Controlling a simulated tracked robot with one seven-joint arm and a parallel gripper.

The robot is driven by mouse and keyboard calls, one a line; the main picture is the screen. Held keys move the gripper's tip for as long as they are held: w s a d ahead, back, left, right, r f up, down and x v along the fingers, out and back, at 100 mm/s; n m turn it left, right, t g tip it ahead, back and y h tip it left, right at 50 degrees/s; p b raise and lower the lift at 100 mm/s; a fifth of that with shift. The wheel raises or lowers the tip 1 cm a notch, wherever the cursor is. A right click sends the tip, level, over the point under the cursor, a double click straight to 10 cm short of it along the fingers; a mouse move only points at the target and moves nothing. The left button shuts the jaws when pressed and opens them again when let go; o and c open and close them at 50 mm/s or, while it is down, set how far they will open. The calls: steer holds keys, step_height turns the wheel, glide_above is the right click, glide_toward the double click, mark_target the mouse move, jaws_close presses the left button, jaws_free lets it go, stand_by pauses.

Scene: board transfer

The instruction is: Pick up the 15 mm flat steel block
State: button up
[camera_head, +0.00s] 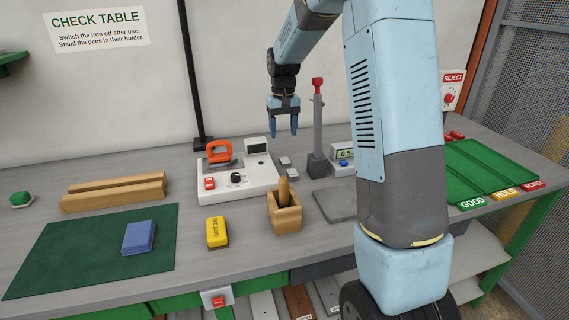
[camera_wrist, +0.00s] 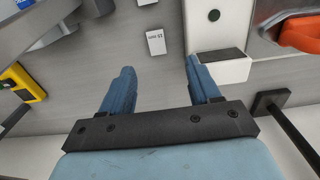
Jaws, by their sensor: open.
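The 15 mm flat steel block (camera_wrist: 156,42) is a small pale grey block with "15 mm" printed on it, lying flat on the bench in the wrist view. It appears to be the farther of two small blocks (camera_head: 285,161) in the head view, right beside the white instrument. My gripper (camera_head: 284,133) is open and empty, pointing down above and behind the blocks. In the wrist view the fingers (camera_wrist: 160,66) are spread wide, and the block lies beyond their tips, roughly in line with the gap.
A second small block (camera_head: 292,173) lies close by. The white instrument (camera_head: 238,183) with an orange handle stands left, and a grey stand (camera_head: 317,140) with a red knob stands right. A wooden holder (camera_head: 285,216) is in front. A yellow-framed object (camera_wrist: 22,82) shows at the wrist view's left.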

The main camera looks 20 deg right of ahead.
glide_above(285, 160)
steer(key=f, duration=0.5)
steer(key=shift+s+a+f, duration=0.15)
steer(key=shift+a+f, duration=0.1)
steer(key=shift+a, duration=0.1)
steer(key=shift+d+f, duration=0.15)
steer(key=shift+f, duration=1.2)
steer(key=shift+d+f, duration=0.15)
steer(key=shift+f, duration=1.15)
steer(key=shift+c, duration=0.3)
steer(key=c, duration=1.1)
steer(key=shift+w, duration=0.2)
steer(key=shift+r, duration=0.15)
